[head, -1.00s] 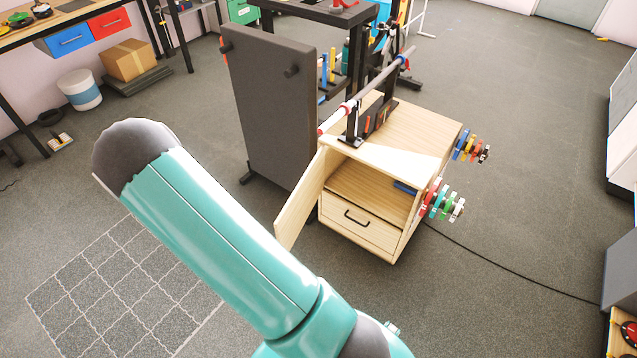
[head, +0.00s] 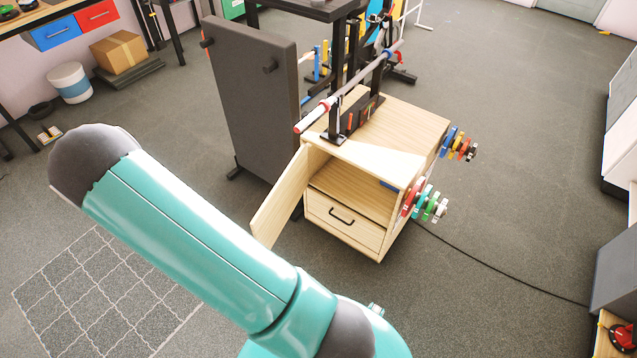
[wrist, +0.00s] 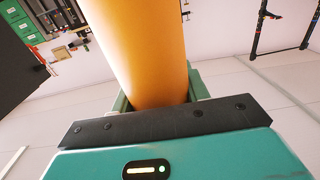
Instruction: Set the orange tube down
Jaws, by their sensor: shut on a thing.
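The orange tube (wrist: 138,45) fills the upper middle of the wrist view and runs up out of the frame. My gripper (wrist: 158,95) is shut on its near end, with a green finger showing on each side of it. The tube's far end is out of frame. Neither the tube nor my gripper shows in the head view, where only my teal arm crosses the lower left. No supporting surface under the tube is visible in the wrist view.
A wooden cabinet (head: 345,235) with an open door (head: 281,198) stands ahead, carrying a barbell (head: 360,82). Weight plates hang on its right side. A dark upright panel (head: 250,100) stands behind its left. A cable crosses the floor at right. Open floor (head: 520,160) lies right of the cabinet.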

